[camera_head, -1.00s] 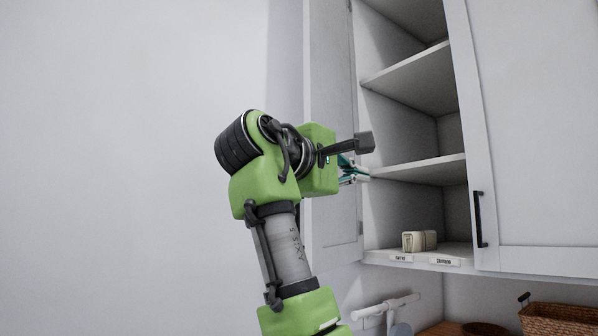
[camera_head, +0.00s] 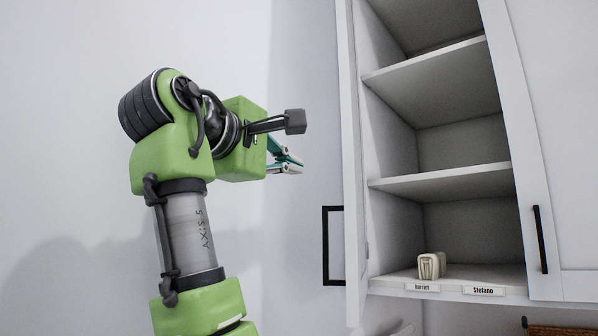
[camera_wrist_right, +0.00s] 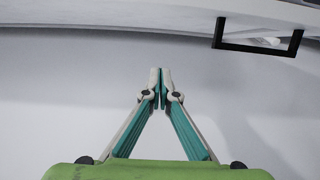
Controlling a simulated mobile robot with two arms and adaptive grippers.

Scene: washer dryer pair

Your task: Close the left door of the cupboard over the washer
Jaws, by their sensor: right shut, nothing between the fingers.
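The cupboard's left door (camera_head: 349,120) stands open and shows nearly edge-on in the head view. Its black handle (camera_head: 333,245) sticks out to the left, on the outer face. My right gripper (camera_head: 298,167) is shut and empty, left of the door and above the handle, with a gap to the door. In the right wrist view, the shut fingertips (camera_wrist_right: 160,72) point toward a white panel at the top, which seems to be the door (camera_wrist_right: 120,14); the handle (camera_wrist_right: 257,47) is to their right. My left gripper is out of view.
The open cupboard has shelves (camera_head: 440,182); a small light item (camera_head: 431,265) and name labels (camera_head: 483,291) are at its bottom. The right door (camera_head: 565,130) is shut. A plain wall (camera_head: 70,60) is at the left. Part of a wicker basket (camera_head: 565,330) shows below.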

